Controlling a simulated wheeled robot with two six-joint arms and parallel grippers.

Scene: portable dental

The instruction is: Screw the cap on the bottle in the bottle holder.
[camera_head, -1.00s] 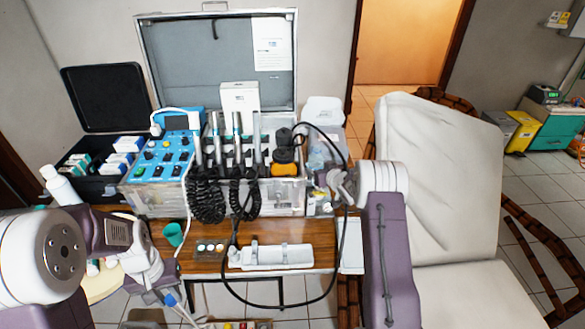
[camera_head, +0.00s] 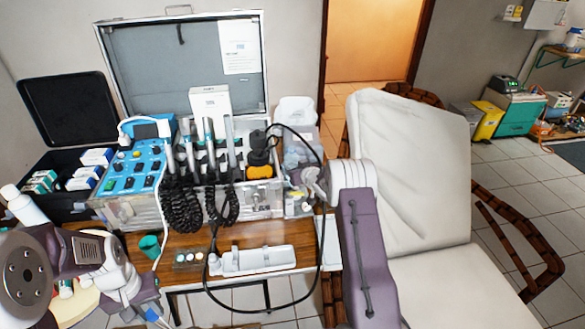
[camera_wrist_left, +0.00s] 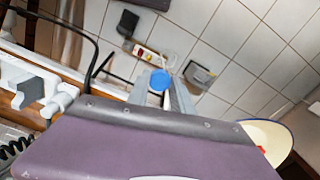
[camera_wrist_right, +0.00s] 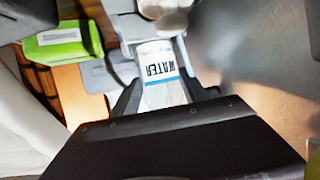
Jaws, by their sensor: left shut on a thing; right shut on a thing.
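A round blue cap (camera_wrist_left: 157,80) is held between the fingertips of my left gripper (camera_wrist_left: 160,88), above the floor in front of the table; in the head view this gripper (camera_head: 155,314) is at the lower left edge. A white bottle labelled WATER (camera_wrist_right: 160,75) with a blue stripe sits between the fingers of my right gripper (camera_wrist_right: 162,95), which is shut on it. In the head view my right gripper (camera_head: 314,180) is beside the clear box at the right of the dental case. The bottle holder is not clear to make out.
The wooden table (camera_head: 262,232) carries a white tray (camera_head: 253,260), a green cup (camera_head: 150,246) and the open dental case (camera_head: 190,65) with hanging black cables. A black cable loops over the table's front. A white dental chair (camera_head: 412,170) stands at right.

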